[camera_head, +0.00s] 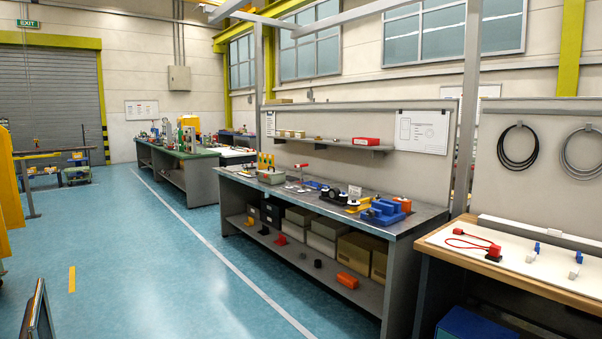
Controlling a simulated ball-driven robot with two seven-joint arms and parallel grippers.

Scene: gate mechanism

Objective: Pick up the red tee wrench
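A small red T-shaped handle (300,166) shows on the long grey workbench (425,217), towards the bench's far end. It sits on a thin upright stem and looks like the red tee wrench, but it is too small and far off to be sure. The foot of the stem is not clear. Neither of my grippers is in view.
A grey-green box (271,177) stands left of the red handle, and a blue fixture (383,212) stands nearer on the bench. A white-topped table (520,262) with a red cable is at right. Blue floor (190,270) lies open along the bench front.

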